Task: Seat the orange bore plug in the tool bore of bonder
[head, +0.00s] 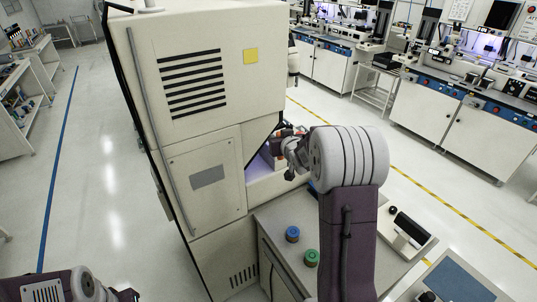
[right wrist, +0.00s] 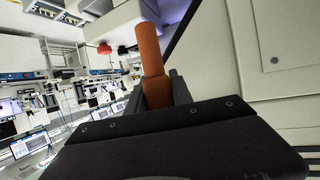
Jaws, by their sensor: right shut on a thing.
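The bonder (head: 215,30) is a tall cream cabinet with an opening on its right side, lit violet inside. My right gripper (head: 290,145) is at that opening, partly hidden by my own arm. In the right wrist view, my right gripper (right wrist: 160,88) is shut on the orange bore plug (right wrist: 151,55), whose long shaft points up and away from the jaws. The violet-lit surface (right wrist: 172,10) shows beyond the plug. I cannot make out the tool bore in either view. Only part of my left arm shows at the lower left of the head view; its gripper is out of frame.
A blue plug-like piece (head: 292,234) and a green one (head: 312,258) stand on the grey counter (head: 275,222) beside the bonder. A pale tray-like unit (head: 408,238) lies farther right. A red knob (right wrist: 104,48) shows left of the plug. The aisle floor (head: 110,150) is clear.

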